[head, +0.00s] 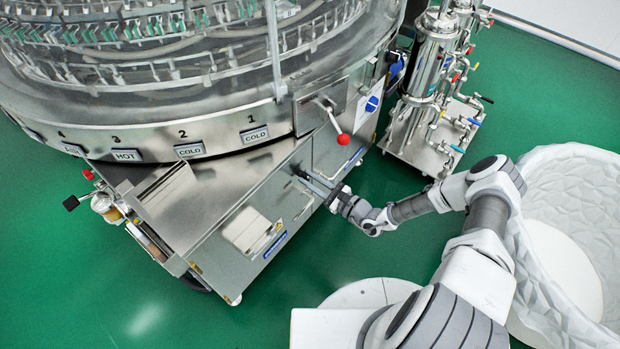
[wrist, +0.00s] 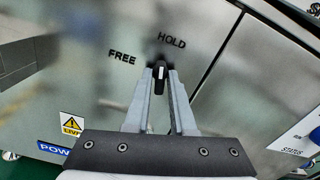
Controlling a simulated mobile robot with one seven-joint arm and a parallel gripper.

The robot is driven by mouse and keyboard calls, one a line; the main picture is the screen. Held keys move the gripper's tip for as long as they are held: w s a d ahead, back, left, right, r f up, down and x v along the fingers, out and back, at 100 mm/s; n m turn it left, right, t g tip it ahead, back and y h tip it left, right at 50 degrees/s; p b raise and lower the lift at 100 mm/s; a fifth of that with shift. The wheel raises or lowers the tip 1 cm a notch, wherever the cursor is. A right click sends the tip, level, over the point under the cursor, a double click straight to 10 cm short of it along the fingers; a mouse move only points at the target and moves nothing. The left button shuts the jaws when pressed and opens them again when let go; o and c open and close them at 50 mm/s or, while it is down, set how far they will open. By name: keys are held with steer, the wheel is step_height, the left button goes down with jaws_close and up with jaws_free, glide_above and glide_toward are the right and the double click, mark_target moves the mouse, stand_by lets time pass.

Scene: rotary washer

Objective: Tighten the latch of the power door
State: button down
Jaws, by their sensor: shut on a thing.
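The power door (head: 262,222) is a steel front panel of the washer, and it fills much of the wrist view (wrist: 90,100). Its latch (wrist: 160,70) is a small black knob with a white mark, below and between the words FREE and HOLD. The mark looks about upright in the wrist view, though it is too small to tell exactly which word it points to. My gripper (wrist: 160,84) has its two grey fingers closed around the latch. In the head view my gripper (head: 318,186) reaches the panel's right part and hides the latch.
A red-knobbed lever (head: 343,139) sticks out above the gripper. A steel filter unit (head: 430,95) with coloured valves stands to the right, and a white textured tub (head: 585,185) stands beside my arm. Green floor (head: 330,260) is clear in front of the panel.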

steer(key=shift+m, duration=1.5)
steer(key=c, duration=0.9)
jaws_free()
steer(key=shift+d, duration=0.1)
steer(key=p+v, duration=0.3)
steer(key=v, duration=1.4)
steer(key=shift+s+d, duration=0.1)
steer(key=shift+s, duration=0.05)
